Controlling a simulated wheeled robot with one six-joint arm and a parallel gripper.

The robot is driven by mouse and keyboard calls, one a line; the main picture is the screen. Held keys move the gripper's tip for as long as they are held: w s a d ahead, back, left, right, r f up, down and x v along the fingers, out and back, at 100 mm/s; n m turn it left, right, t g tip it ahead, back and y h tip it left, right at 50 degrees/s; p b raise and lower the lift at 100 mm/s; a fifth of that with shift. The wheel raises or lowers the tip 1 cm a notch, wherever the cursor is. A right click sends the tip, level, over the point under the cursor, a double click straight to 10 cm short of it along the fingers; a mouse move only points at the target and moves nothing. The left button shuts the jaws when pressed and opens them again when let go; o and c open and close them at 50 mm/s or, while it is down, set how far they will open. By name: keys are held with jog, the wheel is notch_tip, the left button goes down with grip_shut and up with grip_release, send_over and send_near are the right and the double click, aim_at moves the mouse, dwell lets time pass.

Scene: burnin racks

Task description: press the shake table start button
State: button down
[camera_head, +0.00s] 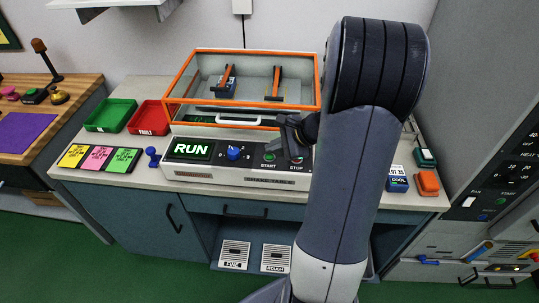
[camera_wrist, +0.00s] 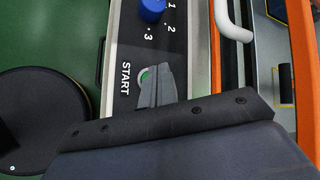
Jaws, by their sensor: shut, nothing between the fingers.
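The shake table (camera_head: 225,180) stands on the bench with an orange-framed clear cover (camera_head: 185,77) over its bed. Its front panel has a lit green RUN display (camera_head: 192,149), a blue knob (camera_head: 235,153), a green START button (camera_head: 269,156) and a STOP label (camera_head: 296,167). My gripper (camera_head: 290,142) is shut and empty, over the panel by START and STOP. In the wrist view, my shut fingertips (camera_wrist: 149,75) overlap the green START button (camera_wrist: 145,74), and only part of its rim shows. I cannot tell whether they touch it. The STOP button is hidden by my gripper.
A green tray (camera_head: 110,116) and a red FAULT tray (camera_head: 148,118) stand left of the machine. Colored cards (camera_head: 97,158) lie at the front left. A blue box (camera_head: 397,180) and an orange block (camera_head: 427,183) sit at the right. A white handle (camera_wrist: 234,25) runs close beside my gripper.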

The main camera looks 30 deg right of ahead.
aim_at(273, 157)
notch_tip(273, 157, up, 5)
jog(key=p, duration=0.3)
jog(key=shift+f, duration=0.1)
dwell(0.8)
